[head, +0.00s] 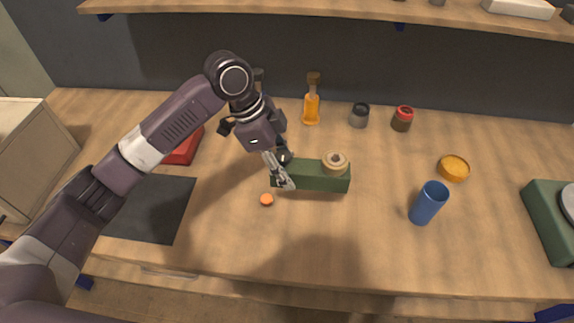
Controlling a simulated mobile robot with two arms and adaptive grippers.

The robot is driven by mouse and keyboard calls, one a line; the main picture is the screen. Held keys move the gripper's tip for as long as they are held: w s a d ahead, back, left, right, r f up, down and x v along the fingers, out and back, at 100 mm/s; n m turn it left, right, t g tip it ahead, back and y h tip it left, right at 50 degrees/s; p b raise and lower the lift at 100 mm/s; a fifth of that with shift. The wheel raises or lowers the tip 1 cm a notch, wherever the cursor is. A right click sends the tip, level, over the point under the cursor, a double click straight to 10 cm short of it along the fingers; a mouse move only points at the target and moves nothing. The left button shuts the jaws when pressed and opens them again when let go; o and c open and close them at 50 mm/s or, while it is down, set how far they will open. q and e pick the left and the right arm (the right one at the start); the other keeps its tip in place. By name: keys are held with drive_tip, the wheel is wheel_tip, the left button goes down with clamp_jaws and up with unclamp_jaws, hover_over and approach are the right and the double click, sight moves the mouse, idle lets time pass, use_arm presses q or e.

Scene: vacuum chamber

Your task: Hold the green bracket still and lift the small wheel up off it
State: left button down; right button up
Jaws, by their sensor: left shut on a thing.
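The green bracket (318,181) is a long block lying on the wooden table, near the middle of the head view. The small wheel (335,161) is tan with a dark centre and sits on top of the bracket's right end. My left gripper (283,175) reaches down from the upper left and is shut on the bracket's left end. Its fingers cover part of that end. The wheel is apart from the gripper, to its right. My right gripper is not in the head view.
A blue cup (428,203) and an orange dish (453,168) stand to the right. An orange bottle (311,107), a grey jar (359,115) and a red-topped jar (402,118) stand behind. A small orange disc (267,200) lies in front. A dark mat (150,208) lies left.

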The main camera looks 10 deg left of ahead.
use_arm(q)
drive_tip(key=shift+d+f+b, duration=0.1)
drive_tip(key=shift+f+b, duration=1.9)
drive_tip(key=shift+f, duration=4.25)
drive_tip(key=shift+f, duration=0.1)
drive_tip(key=shift+f, duration=0.35)
drive_tip(key=c, duration=1.3)
unclamp_jaws()
drive_tip(key=shift+s+f, duration=0.1)
